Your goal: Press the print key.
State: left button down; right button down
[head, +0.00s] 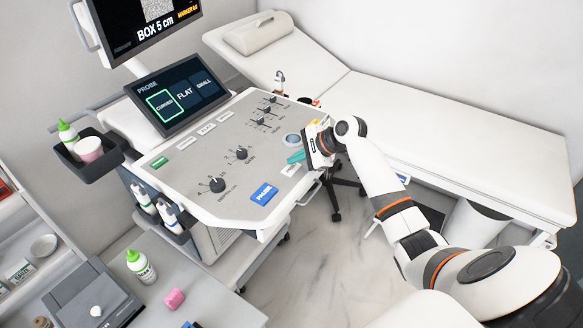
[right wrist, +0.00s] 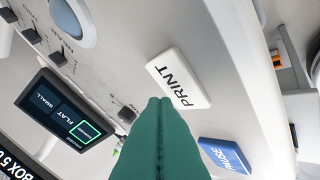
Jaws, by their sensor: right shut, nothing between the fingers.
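The white print key (right wrist: 178,78), lettered PRINT, is on the console panel in the right wrist view. In the head view it is a small white key (head: 290,170) near the panel's right edge. My right gripper (head: 296,157) is shut and empty, its teal fingers together. In the right wrist view its fingertips (right wrist: 160,101) are beside the key's lettered face, close to its lower-left edge. I cannot tell whether they touch the panel. My left gripper is not in view.
A blue PAUSE key (head: 264,194) sits nearer the panel's front edge. A trackball (head: 291,139), sliders (head: 264,111) and knobs (head: 217,185) share the panel. A tilted touch screen (head: 178,93) stands behind them. The exam couch (head: 440,130) lies to the right.

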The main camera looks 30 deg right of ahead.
aim_at(296, 169)
jog(key=shift+f+p, duration=0.25)
jog(key=shift+p, duration=0.2)
jog(key=shift+f, duration=0.2)
jog(key=shift+f, duration=0.45)
dwell(0.7)
jog(key=shift+r+p, duration=0.85)
jog(key=shift+p, duration=0.6)
notch_tip(296, 169, up, 5)
jog(key=p, duration=0.6)
jog(key=shift+r, duration=0.1)
